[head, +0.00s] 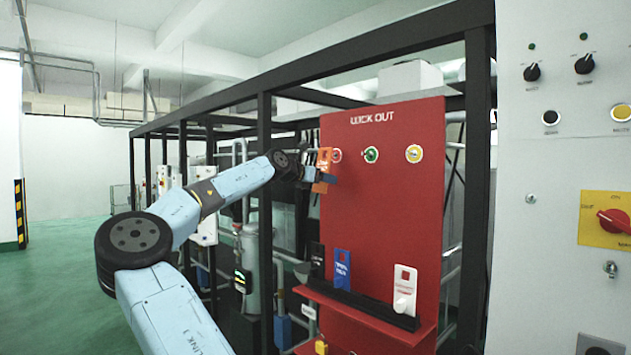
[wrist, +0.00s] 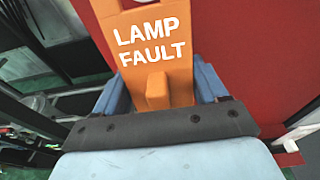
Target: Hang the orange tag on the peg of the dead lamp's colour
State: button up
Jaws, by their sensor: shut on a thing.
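The orange tag (head: 323,165), lettered LAMP FAULT in the wrist view (wrist: 152,45), is upright between the blue fingers of my gripper (head: 326,178). My gripper (wrist: 158,92) is shut on its lower part. The tag is at the left side of the red board (head: 385,220), close to the leftmost peg, which has a red ring (head: 337,155). I cannot tell whether it touches that peg. A green-ringed peg (head: 371,154) and a yellow-ringed peg (head: 414,153) are to the right. On the grey panel, one round lamp (head: 551,117) looks dark and another (head: 621,112) yellow; their labels are unreadable.
A dark ledge (head: 373,308) low on the board holds a black tag (head: 317,258), a blue tag (head: 342,268) and a white tag with red (head: 405,288). A black frame (head: 264,200) stands behind my arm. The panel has a red rotary switch (head: 612,220) on yellow.

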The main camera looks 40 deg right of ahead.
jog(key=shift+x, duration=1.55)
jog(key=shift+f, duration=0.3)
jog(key=o, duration=1.1)
